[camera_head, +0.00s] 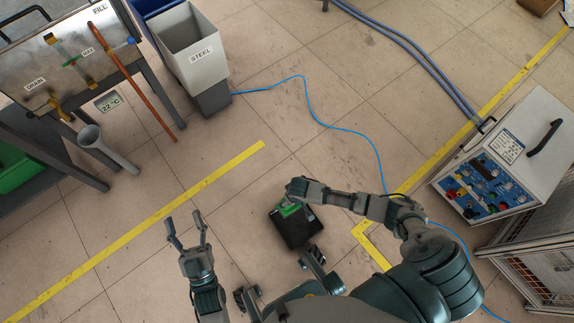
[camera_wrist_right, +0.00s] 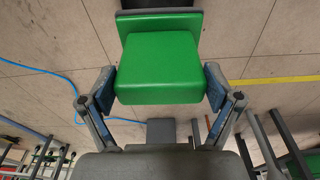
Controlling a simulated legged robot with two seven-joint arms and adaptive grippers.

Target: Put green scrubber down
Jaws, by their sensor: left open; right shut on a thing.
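The green scrubber (camera_wrist_right: 158,68) is a green block with a wider dark plate behind it in the right wrist view. My right gripper (camera_wrist_right: 161,84) is shut on the green block, one finger on each side. In the head view the green part (camera_head: 289,209) shows just below the right gripper (camera_head: 296,190), over a black square part (camera_head: 296,229). Whether the black part touches the floor I cannot tell. My left gripper (camera_head: 184,217) is open and empty, pointing up the picture, left of the scrubber.
A grey bin labelled STEEL (camera_head: 202,57) stands at the upper left beside a bench (camera_head: 60,52) with valves. A power unit (camera_head: 507,165) is at the right. A blue cable (camera_head: 345,129) runs over the tiled floor. Floor around the scrubber is mostly free, with yellow lines (camera_head: 190,192).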

